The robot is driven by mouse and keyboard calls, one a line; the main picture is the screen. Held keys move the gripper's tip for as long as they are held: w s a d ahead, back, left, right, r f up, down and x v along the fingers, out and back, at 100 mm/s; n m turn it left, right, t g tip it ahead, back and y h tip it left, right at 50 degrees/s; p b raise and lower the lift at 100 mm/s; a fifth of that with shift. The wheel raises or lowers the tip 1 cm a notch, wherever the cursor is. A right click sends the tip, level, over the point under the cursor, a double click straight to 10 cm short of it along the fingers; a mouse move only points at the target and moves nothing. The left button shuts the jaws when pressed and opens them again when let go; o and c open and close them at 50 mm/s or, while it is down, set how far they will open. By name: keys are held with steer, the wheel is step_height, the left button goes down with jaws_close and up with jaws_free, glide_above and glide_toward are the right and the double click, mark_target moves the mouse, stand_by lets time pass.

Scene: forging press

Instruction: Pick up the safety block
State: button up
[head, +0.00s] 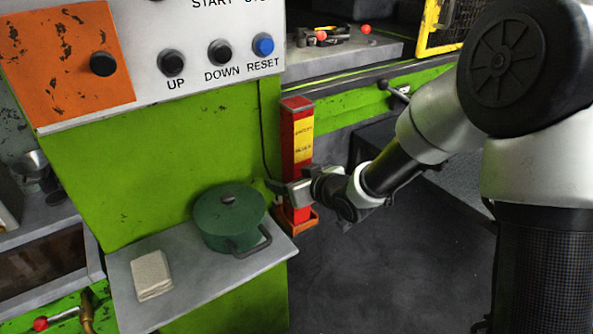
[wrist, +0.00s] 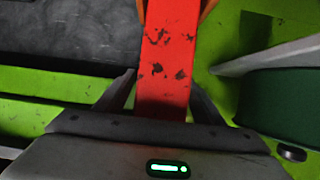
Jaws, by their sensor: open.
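The safety block (head: 297,125) is a tall red post with a yellow label. It stands upright in a small orange holder (head: 300,222) against the green press. My gripper (head: 282,188) is at the lower half of the block in the head view. In the wrist view the red block (wrist: 165,70) runs between the two fingers of my gripper (wrist: 165,90). The fingers are open, one on each side of it. I cannot tell whether either finger touches it. The gripper hides part of the block's lower half in the head view.
A green lidded pot (head: 222,222) stands on a grey shelf (head: 205,285) close to the left of my gripper. A folded cloth (head: 151,275) lies on the shelf. A control panel (head: 195,30) is above. Dark floor (head: 390,265) is clear at the right.

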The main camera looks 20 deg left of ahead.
jaws_close()
steer(key=shift+r, duration=0.15)
steer(key=shift+r, duration=0.15)
stand_by(0.4)
